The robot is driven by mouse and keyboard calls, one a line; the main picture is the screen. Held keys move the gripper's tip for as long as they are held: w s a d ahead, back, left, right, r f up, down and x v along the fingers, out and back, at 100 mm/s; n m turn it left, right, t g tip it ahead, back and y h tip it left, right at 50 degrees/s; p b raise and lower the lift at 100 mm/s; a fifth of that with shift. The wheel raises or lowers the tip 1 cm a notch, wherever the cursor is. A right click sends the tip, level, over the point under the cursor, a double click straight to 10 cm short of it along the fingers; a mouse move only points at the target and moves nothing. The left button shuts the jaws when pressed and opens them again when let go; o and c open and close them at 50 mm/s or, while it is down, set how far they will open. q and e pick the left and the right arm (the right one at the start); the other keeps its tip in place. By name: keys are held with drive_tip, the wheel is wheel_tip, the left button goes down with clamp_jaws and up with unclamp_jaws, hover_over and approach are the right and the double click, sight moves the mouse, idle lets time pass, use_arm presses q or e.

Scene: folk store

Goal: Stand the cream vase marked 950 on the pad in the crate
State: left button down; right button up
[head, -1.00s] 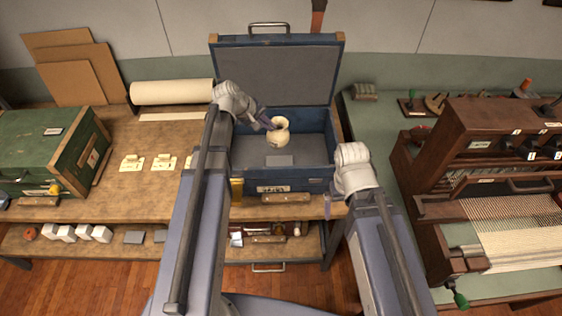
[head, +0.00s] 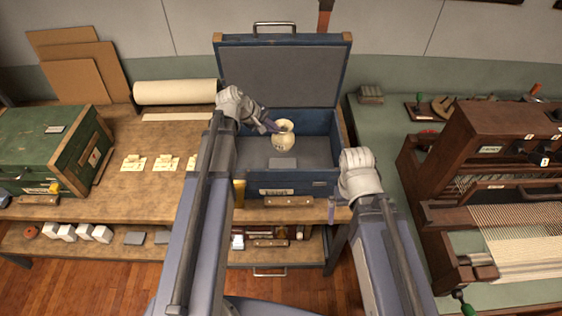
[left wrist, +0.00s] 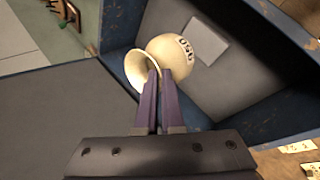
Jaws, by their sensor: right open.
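The cream vase (head: 284,138) is over the back part of the open blue crate (head: 286,189), nearly upright in the head view. My left gripper (head: 272,127) is shut on its flared rim. In the left wrist view the fingers (left wrist: 158,78) pinch the rim, and dark digits show on the round body (left wrist: 187,52). The grey pad (head: 279,164) lies on the crate floor, nearer to me than the vase; it also shows in the left wrist view (left wrist: 207,42). I cannot tell whether the vase touches the floor. My right gripper (head: 332,210) is open, outside the crate's front right corner.
The raised lid (head: 281,75) stands behind the crate. A green chest (head: 50,150) and cream tags (head: 133,163) are to the left on the bench. A wooden loom (head: 465,165) stands to the right. A shelf with small items (head: 100,233) runs below.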

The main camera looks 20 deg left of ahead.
use_arm(q)
wheel_tip(320, 180, down, 10)
drive_tip(key=b, duration=0.9)
drive_tip(key=shift+b, duration=0.3)
drive_tip(key=shift+f, duration=0.2)
drive_tip(key=c, duration=1)
unclamp_jaws()
drive_tip(key=shift+r, duration=0.1)
drive_tip(key=shift+c, duration=0.2)
